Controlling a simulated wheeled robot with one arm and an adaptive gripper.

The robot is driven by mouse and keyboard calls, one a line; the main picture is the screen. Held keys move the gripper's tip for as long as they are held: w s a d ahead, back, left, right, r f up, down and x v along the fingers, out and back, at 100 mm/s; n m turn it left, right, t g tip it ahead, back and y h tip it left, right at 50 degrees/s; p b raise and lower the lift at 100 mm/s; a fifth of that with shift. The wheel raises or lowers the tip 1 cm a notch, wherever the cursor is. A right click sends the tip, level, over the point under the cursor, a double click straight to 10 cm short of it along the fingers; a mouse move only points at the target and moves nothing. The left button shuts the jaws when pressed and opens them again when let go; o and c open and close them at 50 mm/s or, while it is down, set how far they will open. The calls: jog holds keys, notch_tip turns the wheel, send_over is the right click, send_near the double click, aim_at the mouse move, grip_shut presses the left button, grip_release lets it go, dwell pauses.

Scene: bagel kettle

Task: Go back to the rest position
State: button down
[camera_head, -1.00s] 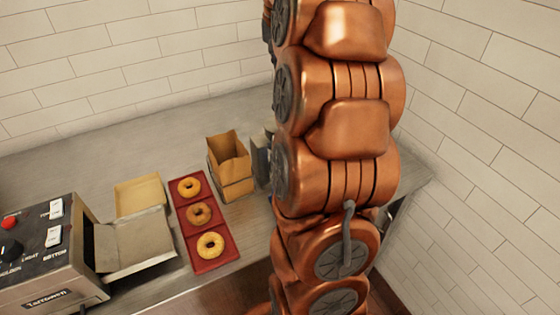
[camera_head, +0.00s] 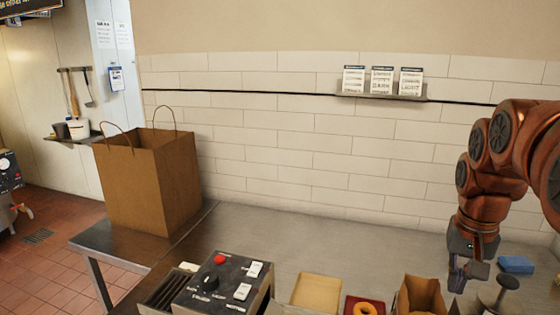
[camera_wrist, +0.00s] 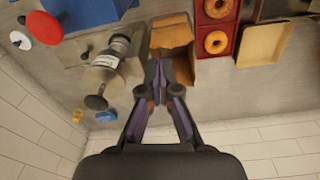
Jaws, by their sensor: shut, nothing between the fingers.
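My gripper (camera_head: 468,272) is at the right of the head view, at the end of my copper-coloured arm, above the worktop. In the wrist view my gripper (camera_wrist: 163,72) has its fingertips together with nothing between them. The bag also shows in the head view (camera_head: 420,296), left of the gripper and partly cut off.
A red tray (camera_wrist: 236,22) with bagels (camera_wrist: 216,42) and a tan box (camera_wrist: 265,43) lie beside the bag. A dark-knobbed metal object (camera_wrist: 112,58) and a blue block (camera_head: 516,264) are near the gripper.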

jog(key=s+a+f+n+g, duration=0.1)
jog(key=s+a+f+n, duration=0.1)
jog(key=s+a+f, duration=0.4)
jog(key=s+a+f+n+g, duration=0.1)
jog(key=s+a+f+n, duration=0.2)
jog(key=s+a+f, duration=0.4)
jog(key=s+a, duration=0.3)
jog(key=s, duration=0.4)
jog(key=shift+n+y, duration=0.3)
jog(key=shift+s+d, duration=0.1)
